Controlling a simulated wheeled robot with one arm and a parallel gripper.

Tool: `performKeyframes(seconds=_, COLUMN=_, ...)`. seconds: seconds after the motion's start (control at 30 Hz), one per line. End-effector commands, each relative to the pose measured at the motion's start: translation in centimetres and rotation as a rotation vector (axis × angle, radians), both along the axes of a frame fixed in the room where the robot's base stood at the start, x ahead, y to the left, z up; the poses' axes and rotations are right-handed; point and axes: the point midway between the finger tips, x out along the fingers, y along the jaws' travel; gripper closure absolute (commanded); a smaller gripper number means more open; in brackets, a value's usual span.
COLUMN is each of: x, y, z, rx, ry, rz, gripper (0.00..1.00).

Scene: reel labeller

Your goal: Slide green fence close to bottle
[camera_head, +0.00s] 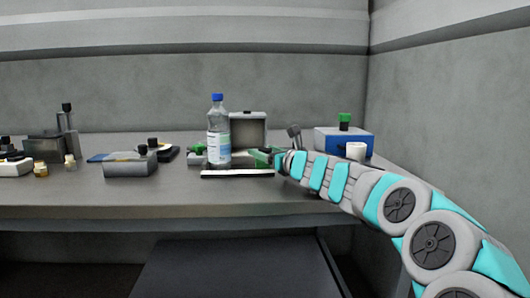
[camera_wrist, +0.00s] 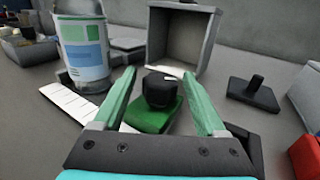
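The bottle (camera_head: 218,138) is clear with a blue cap and a blue and white label, and stands upright on the bench. Its lower part also shows in the wrist view (camera_wrist: 84,45). A green fence with a black knob (camera_wrist: 158,96) lies between my gripper's fingers in the wrist view, to the right of the bottle and apart from it. My gripper (camera_wrist: 162,92) has two green fingers, spread open on either side of the knob, with gaps visible. In the head view my gripper (camera_head: 279,160) reaches in from the right and partly hides the fence.
A grey open box (camera_head: 248,131) stands behind the bottle and fence. A white strip (camera_head: 237,173) lies in front of the bottle. A black handled block (camera_wrist: 252,93) and a blue-and-white box (camera_head: 340,141) are at right. Several small items sit at left.

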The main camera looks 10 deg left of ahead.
Motion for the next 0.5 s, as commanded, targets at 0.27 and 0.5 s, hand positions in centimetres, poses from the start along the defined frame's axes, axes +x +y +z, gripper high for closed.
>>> performKeyframes(seconds=0.27, x=-0.01, y=-0.02, z=0.01, rx=0.000, ry=0.000, rz=0.000, gripper=0.59)
performKeyframes(seconds=0.5, x=-0.01, y=-0.02, z=0.00, rx=0.000, ry=0.000, rz=0.000, gripper=0.86)
